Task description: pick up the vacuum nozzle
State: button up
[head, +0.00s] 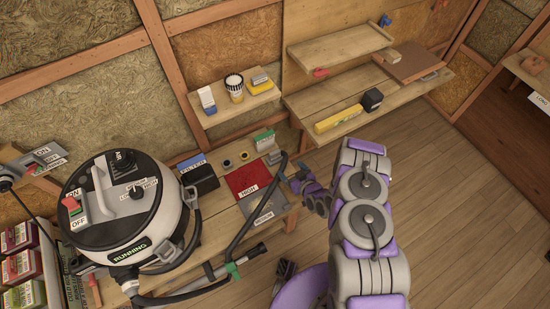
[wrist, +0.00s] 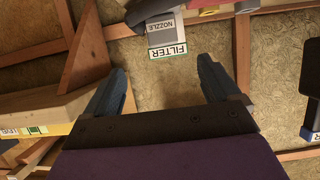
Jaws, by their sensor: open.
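My gripper (wrist: 163,72) is open and empty in the wrist view, its two blue-grey fingers apart in front of the insulation wall. A small pale block (wrist: 165,38) lies ahead between and beyond the fingertips, with labels reading NOZZLE and FILTER. A dark piece (wrist: 152,10) beside it is cut by the top edge; I cannot tell for sure whether it is the nozzle. In the head view my gripper (head: 308,191) is over the right end of the low bench, near the dark curved vacuum wand (head: 247,225). The gap between its fingers is hard to see there.
The vacuum (head: 120,205) stands at left, its hose crossing the bench front. A black FILTER box (head: 198,175) and a red mat (head: 247,178) lie on the bench (head: 285,222). A shelf (head: 215,115) hangs above. The wooden floor (head: 460,220) at right is clear.

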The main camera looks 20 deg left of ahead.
jog(key=b, duration=0.2)
send_near(276, 156)
jog(key=x, duration=0.4)
jog(key=shift+w, duration=0.4)
jog(key=shift+w+a+f, duration=0.1)
jog(key=shift+w+a, duration=0.2)
jog(key=shift+w, duration=0.15)
jog(key=b+x, duration=0.1)
jog(key=x, duration=0.2)
jog(key=s+b+x, duration=0.1)
jog(key=x, duration=0.1)
jog(key=shift+w+a+f+b, duration=0.2)
jog(key=shift+a+f+b, duration=0.1)
jog(key=shift+a, duration=0.3)
jog(key=shift+w+d+r, duration=0.1)
jog(key=shift+d, duration=0.05)
jog(key=shift+c, duration=0.4)
jog(key=shift+a, duration=0.2)
jog(key=c, duration=0.6)
jog(key=shift+d, duration=0.15)
jog(key=c, duration=0.4)
jog(key=shift+r, duration=0.1)
jog(key=shift+c, duration=0.2)
